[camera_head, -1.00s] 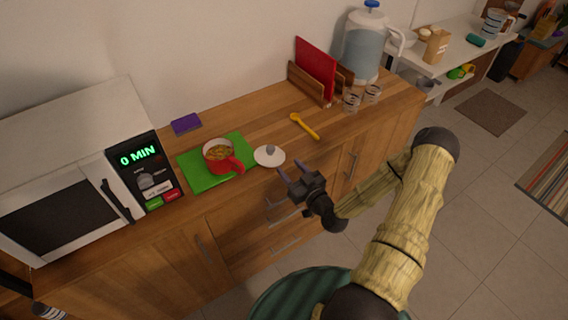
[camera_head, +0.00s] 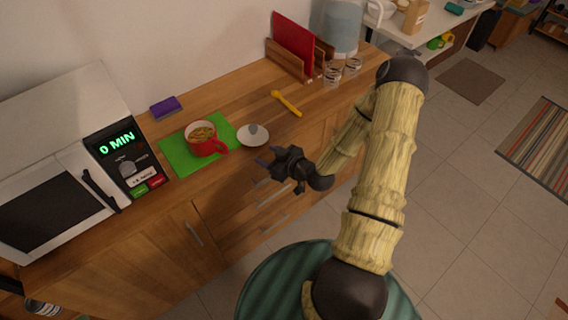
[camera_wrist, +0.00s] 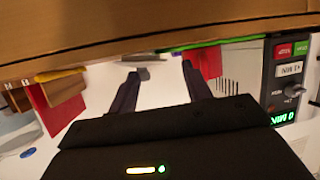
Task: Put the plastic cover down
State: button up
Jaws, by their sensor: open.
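The plastic cover (camera_head: 253,135) is a round white lid with a grey knob. It lies on the wooden counter, just right of the green board. My gripper (camera_head: 267,160) is open and empty, in front of the counter edge and just short of the cover, apart from it. A red cup (camera_head: 207,146) with brownish food inside stands on the green board (camera_head: 178,155).
A microwave (camera_head: 52,208) reading "0 MIN" stands at the left. A purple sponge (camera_head: 165,107), a yellow spoon-like utensil (camera_head: 287,103), glasses (camera_head: 332,73) and a rack with a red board (camera_head: 293,42) are farther back. Counter around the cover is partly clear.

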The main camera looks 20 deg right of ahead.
jog(key=s+a+r+m+g+h, duration=0.1)
jog(key=s+r+m+g+h, duration=0.5)
jog(key=s+r, duration=1.1)
jog(key=g, duration=0.3)
jog(key=shift+s+r+g, duration=0.15)
jog(key=shift+s+g, duration=0.15)
